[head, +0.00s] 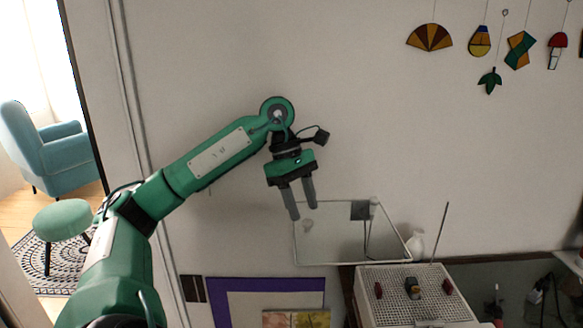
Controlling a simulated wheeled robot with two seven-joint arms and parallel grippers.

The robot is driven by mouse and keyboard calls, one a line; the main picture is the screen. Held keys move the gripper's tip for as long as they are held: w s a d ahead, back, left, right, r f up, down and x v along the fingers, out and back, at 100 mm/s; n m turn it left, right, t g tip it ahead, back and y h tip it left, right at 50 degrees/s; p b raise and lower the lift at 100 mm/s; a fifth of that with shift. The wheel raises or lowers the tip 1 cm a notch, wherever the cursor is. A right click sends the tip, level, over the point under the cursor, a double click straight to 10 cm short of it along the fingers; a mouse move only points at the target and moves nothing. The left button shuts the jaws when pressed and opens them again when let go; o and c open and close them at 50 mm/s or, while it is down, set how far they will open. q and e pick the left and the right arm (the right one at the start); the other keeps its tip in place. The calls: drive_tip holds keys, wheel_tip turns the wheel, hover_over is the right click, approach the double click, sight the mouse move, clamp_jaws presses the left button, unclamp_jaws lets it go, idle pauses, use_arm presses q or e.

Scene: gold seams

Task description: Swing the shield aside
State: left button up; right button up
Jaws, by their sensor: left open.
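The shield looks like a clear, thin-framed panel (338,252) at the lower middle of the head view. A dark square piece and a thin upright show near its right part. My left gripper (305,212) hangs from the green arm with its two grey fingers pointing down and apart, with nothing between them. The fingertips appear at the panel's upper left edge in the picture; I cannot tell whether they touch it. My right gripper is out of the picture.
A white machine with a perforated top (400,285) stands right of the panel, with a thin upright rod behind it. A white bottle (416,245) is beside it. Stained-glass pieces (430,38) hang at upper right.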

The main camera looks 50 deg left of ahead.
use_arm(q)
drive_tip(key=p+v, duration=0.3)
drive_tip(key=v, duration=0.8)
idle(0.3)
drive_tip(key=shift+r, duration=0.1)
